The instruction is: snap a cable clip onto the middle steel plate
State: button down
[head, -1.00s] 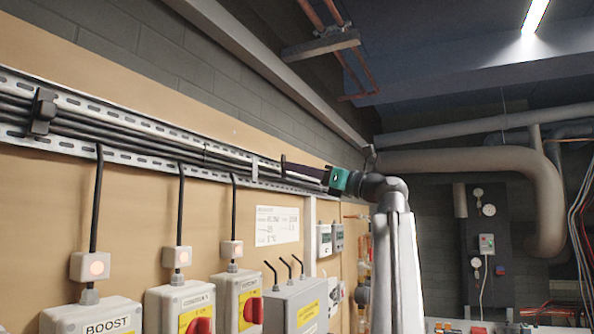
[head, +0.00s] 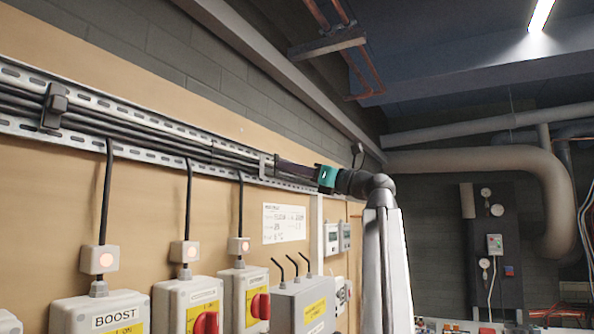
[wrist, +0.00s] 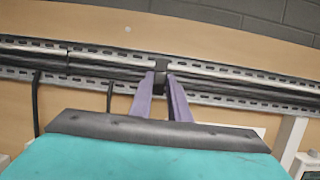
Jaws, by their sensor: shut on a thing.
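My gripper (head: 279,163) reaches left from its teal body to the cable tray on the wall. In the wrist view its two purple fingers (wrist: 163,77) are shut on a small dark piece, seemingly the cable clip (wrist: 161,69), in front of the tray's cables. Whether the clip touches the tray or cables is unclear. A pale upright plate (head: 266,168), perhaps the middle steel plate, shows on the tray just left of the fingertips in the head view. In the wrist view I cannot make it out behind the clip and fingers.
The slotted cable tray (head: 150,137) carries several black cables along the tan board. A black clip (head: 53,107) sits around them at the far left. Switch boxes (head: 187,305) with drop cables stand below. A long beam (head: 270,70) runs above. A paper notice (head: 284,223) hangs under the tray.

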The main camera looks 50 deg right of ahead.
aim_at(276, 169)
jog(key=shift+w+a+p, duration=0.2)
jog(key=shift+w+p, duration=0.05)
jog(key=shift+w, duration=0.5)
jog(key=shift+w+a+p, duration=0.2)
jog(key=shift+w, duration=0.55)
jog(key=shift+w+a+r+p, duration=0.15)
jog(key=shift+w+p, duration=0.55)
jog(key=shift+p, duration=0.75)
dwell(2.0)
jog(key=c, duration=1.8)
grip_release()
jog(key=shift+w, duration=0.1)
jog(key=shift+o, duration=0.2)
jog(key=s+d+p, duration=0.3)
jog(key=s, duration=1)
jog(key=shift+s+d+p, duration=0.2)
jog(key=shift+s+p, duration=0.1)
jog(key=shift+s, duration=0.1)
